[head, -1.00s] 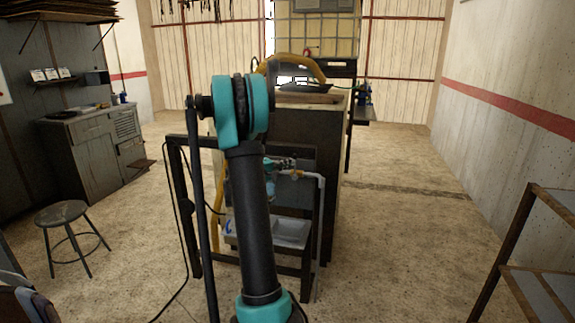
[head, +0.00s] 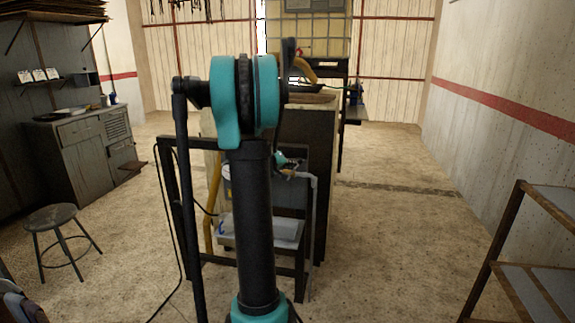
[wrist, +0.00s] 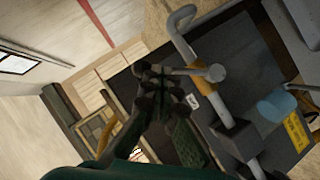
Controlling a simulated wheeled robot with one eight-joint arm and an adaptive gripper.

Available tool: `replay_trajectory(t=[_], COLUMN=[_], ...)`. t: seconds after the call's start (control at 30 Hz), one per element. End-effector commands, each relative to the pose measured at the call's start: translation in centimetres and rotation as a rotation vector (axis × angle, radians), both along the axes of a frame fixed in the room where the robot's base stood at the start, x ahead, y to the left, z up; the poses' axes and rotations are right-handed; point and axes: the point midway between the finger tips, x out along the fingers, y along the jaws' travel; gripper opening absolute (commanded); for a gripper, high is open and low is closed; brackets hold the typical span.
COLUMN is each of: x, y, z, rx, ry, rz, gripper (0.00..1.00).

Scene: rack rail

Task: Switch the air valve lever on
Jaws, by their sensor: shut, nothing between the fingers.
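The air valve shows in the wrist view as a grey fitting (wrist: 215,73) on a bent grey pipe (wrist: 183,20), with a yellow part beside it. I cannot tell surely which part is the lever or which way it is set. My gripper (wrist: 165,98) is shut and empty, its dark fingers just left of and below the valve; contact is unclear. In the head view the grey pipe (head: 314,190) runs down the right of a dark frame. My gripper there is small and mostly hidden behind my arm.
A blue cylinder (wrist: 277,105) and a yellow label (wrist: 296,131) are near the valve. The dark frame (head: 170,190) stands against a tall cabinet and holds a grey tray (head: 285,230). A stool (head: 55,217) is at left, a shelf rack (head: 510,230) at right.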

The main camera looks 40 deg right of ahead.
Motion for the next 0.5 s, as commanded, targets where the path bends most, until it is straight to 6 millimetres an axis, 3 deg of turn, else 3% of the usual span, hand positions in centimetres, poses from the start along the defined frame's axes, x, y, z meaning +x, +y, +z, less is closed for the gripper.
replay_trajectory(t=[0.5], x=[-2.6], y=[-2.2], z=[-2.1], rx=[0.313], ry=[-0.371], rz=[-0.004], gripper=[0.00])
